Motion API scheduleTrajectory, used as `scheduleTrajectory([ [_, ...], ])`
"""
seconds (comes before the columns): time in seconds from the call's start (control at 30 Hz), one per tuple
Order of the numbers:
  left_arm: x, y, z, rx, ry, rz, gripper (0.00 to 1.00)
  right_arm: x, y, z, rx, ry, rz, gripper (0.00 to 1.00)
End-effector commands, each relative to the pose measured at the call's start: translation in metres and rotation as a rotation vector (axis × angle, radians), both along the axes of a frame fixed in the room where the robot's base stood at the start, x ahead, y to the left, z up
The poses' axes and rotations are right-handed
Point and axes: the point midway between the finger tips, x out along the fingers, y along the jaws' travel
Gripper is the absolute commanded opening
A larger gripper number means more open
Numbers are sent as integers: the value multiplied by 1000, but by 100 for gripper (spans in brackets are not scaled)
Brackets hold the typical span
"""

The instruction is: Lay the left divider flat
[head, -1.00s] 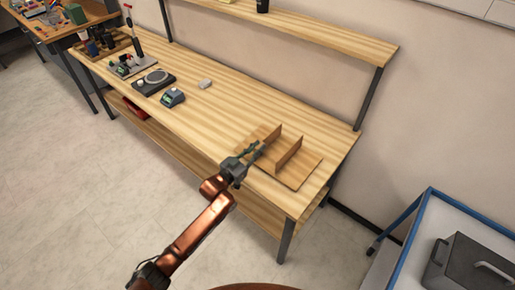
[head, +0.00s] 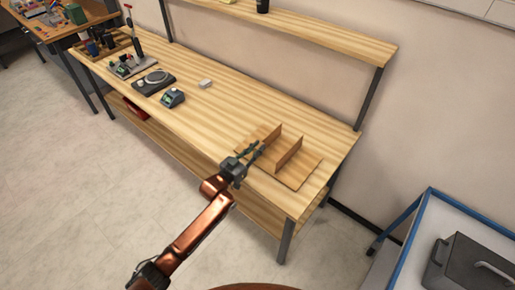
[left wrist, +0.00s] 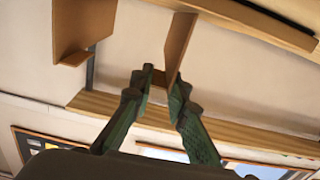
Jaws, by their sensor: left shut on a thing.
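A wooden board (head: 305,172) lies at the near right end of the workbench. Two thin upright wooden dividers stand on it: the left divider (head: 269,136) and the right divider (head: 289,153). My left gripper (head: 257,150) reaches in from the front, at the left divider's near end. In the left wrist view its green fingers (left wrist: 161,78) are shut on a thin panel, the left divider (left wrist: 180,45), which is still upright. The exact contact is partly hidden by the fingers. Another panel (left wrist: 84,28) shows at the upper left there. My right gripper is not in view.
The workbench (head: 215,115) has clear room left of the board. A small pale block (head: 205,84), a blue-grey device (head: 172,98) and a black scale-like device (head: 153,82) stand farther left. A raised shelf (head: 310,32) runs along the back.

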Motion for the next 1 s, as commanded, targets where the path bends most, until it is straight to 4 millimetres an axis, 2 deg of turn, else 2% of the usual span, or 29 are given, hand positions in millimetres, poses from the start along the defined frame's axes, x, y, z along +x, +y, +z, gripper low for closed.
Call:
scheduleTrajectory([
  [0.33,4,6,0,-78,59,0,0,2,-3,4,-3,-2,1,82],
  [1.0,24,33,-9,-434,319,0,0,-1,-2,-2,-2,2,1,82],
])
